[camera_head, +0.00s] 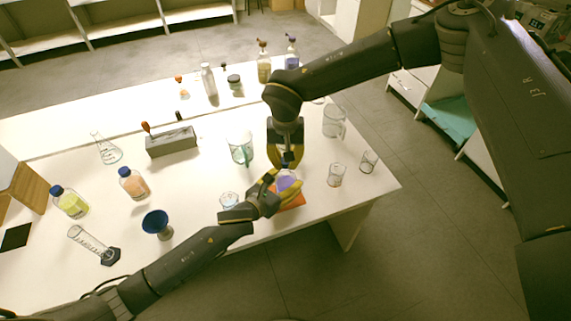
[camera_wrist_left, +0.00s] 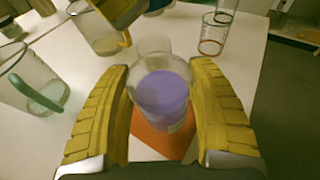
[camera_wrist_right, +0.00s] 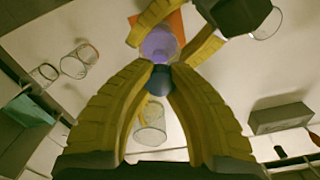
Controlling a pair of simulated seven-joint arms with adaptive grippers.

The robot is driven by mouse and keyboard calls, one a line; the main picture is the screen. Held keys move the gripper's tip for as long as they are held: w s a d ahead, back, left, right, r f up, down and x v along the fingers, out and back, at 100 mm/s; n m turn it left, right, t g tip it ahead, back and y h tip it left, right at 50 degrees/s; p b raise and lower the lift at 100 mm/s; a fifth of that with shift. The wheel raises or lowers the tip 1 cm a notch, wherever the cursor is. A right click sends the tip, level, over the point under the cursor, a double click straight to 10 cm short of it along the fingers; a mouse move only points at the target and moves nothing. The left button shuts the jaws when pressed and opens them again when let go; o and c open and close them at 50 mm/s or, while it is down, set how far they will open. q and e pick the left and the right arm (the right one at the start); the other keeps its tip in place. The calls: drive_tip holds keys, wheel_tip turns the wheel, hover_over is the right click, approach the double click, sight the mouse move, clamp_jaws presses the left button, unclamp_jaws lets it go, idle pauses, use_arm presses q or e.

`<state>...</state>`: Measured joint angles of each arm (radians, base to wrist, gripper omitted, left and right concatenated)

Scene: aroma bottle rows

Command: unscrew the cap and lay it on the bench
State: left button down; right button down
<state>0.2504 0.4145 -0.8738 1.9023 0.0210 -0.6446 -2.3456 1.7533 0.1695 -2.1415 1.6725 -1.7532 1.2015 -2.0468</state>
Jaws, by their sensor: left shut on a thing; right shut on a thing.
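The bottle with purple liquid (camera_head: 287,182) stands on an orange mat (camera_head: 297,202) near the bench's front edge. My left gripper (camera_head: 274,184) is shut around its body; the left wrist view shows the bottle (camera_wrist_left: 162,95) between the yellow fingers, with a bare, clear neck. My right gripper (camera_head: 286,162) points down just above the bottle. In the right wrist view, its fingertips are shut on a dark blue cap (camera_wrist_right: 160,78), with the purple bottle (camera_wrist_right: 158,45) beyond it. The cap is off the neck.
Beakers (camera_head: 336,174) stand right of the bottle, and a jug (camera_head: 240,148) stands to its left. A blue funnel (camera_head: 156,222), capped bottles (camera_head: 133,184) and a grey block (camera_head: 171,141) are farther left. Bare bench (camera_head: 372,190) shows near the right edge.

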drive_tip(key=shift+r, duration=0.95)
use_arm(q)
drive_tip(key=shift+c, duration=1.4)
unclamp_jaws()
